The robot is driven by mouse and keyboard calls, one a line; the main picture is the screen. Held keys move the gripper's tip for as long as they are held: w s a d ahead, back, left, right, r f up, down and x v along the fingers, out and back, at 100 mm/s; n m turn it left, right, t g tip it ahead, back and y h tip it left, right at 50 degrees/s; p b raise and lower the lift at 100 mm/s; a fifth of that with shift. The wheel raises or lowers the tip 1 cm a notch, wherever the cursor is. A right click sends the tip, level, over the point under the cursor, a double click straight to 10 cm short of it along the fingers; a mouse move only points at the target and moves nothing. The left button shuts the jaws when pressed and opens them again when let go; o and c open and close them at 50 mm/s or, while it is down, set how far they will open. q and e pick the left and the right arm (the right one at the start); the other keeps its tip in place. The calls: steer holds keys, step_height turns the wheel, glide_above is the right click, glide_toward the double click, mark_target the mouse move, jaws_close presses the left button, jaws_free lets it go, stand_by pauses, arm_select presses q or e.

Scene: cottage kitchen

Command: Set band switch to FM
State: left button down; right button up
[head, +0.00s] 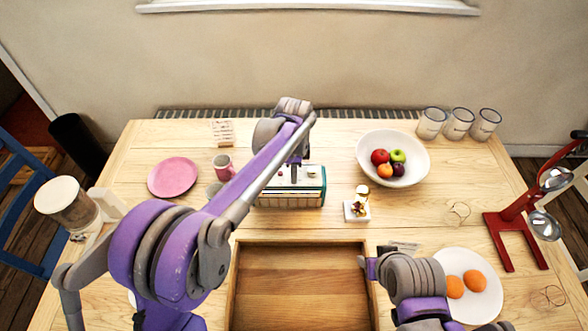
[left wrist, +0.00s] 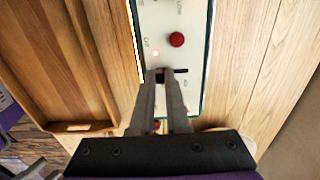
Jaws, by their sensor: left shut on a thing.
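The radio (head: 290,198) stands on the table in the middle of the head view, teal-edged with a pale top panel. My left gripper (head: 294,176) reaches down onto the panel. In the left wrist view its fingers (left wrist: 160,76) are shut on the small black band switch (left wrist: 181,71), mostly hidden; its setting cannot be told. My right gripper (head: 369,266) is low in the head view, its jaws unclear.
A wooden tray (head: 300,284) lies in front of the radio. A small white stand (head: 356,211) is close on its right, and a pink mug (head: 223,167) is to its left. A fruit bowl (head: 407,176) and three glasses (head: 458,124) stand behind right.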

arm_select(q)
steer(key=c, duration=1.3)
jaws_free()
steer(key=shift+w, duration=0.15)
steer(key=o, duration=0.4)
step_height(320, 180, up, 11)
steer(key=s+a+n+t, duration=0.3)
steer(key=s+a+n, duration=0.6)
steer(key=s+a, duration=0.25)
steer(key=s+a+f+n+t, duration=0.1)
steer(key=s+a+f+n, duration=0.2)
steer(key=s, duration=0.4)
steer(key=s+a+f+n+t, duration=0.1)
steer(key=s+a+f+n, duration=0.2)
steer(key=s+n, duration=0.3)
steer(key=shift+s+f+t, duration=0.3)
steer(key=shift+s+f, duration=0.4)
steer(key=shift+f, duration=0.2)
